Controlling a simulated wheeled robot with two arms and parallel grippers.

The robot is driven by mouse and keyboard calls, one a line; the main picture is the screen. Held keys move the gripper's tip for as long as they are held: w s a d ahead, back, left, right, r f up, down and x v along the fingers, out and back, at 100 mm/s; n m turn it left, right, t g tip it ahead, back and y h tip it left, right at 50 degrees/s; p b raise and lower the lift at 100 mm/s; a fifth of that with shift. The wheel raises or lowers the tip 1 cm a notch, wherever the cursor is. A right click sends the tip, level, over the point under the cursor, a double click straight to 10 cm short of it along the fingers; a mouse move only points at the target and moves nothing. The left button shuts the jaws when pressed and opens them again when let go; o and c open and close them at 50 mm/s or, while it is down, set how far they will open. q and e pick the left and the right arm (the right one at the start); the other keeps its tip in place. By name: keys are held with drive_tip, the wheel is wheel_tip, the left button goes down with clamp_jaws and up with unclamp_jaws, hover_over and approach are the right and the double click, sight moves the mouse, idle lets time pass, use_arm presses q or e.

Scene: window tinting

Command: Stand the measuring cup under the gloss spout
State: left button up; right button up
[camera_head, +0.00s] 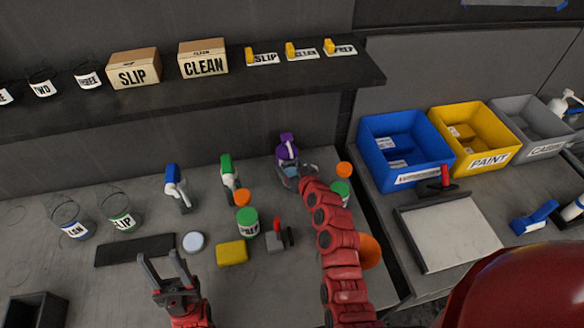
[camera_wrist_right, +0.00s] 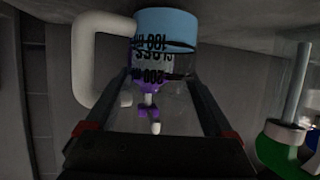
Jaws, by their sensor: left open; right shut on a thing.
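My right gripper (camera_head: 293,181) is shut on the measuring cup (camera_head: 291,170), at the back of the bench in front of a purple pump bottle (camera_head: 287,148). In the right wrist view the cup (camera_wrist_right: 166,65) is clear, with a white handle (camera_wrist_right: 85,60), a light blue end and upside-down markings; the gripper fingers (camera_wrist_right: 150,110) are on either side of it. The purple bottle's pump (camera_wrist_right: 150,90) shows behind or through the cup. I cannot tell whether the cup touches the bench or which spout is gloss. My left gripper (camera_head: 165,270) is open and empty at the front left.
A green-and-orange-topped bottle (camera_head: 341,188) stands close right. Blue (camera_head: 400,145) and yellow (camera_head: 476,140) bins are further right.

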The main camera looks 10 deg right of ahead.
drive_tip(key=shift+f+b, duration=0.55)
drive_tip(key=shift+b, duration=0.05)
drive_tip(key=o, duration=1.3)
drive_tip(key=shift+c, duration=0.2)
drive_tip(key=shift+r, duration=0.1)
drive_tip(key=shift+r+p, duration=0.65)
drive_tip(key=shift+p, duration=0.35)
drive_tip(key=shift+s+d, duration=0.1)
drive_tip(key=shift+s, duration=0.15)
drive_tip(key=b+v, duration=0.2)
drive_tip(key=v, duration=0.9)
drive_tip(key=shift+s, duration=0.2)
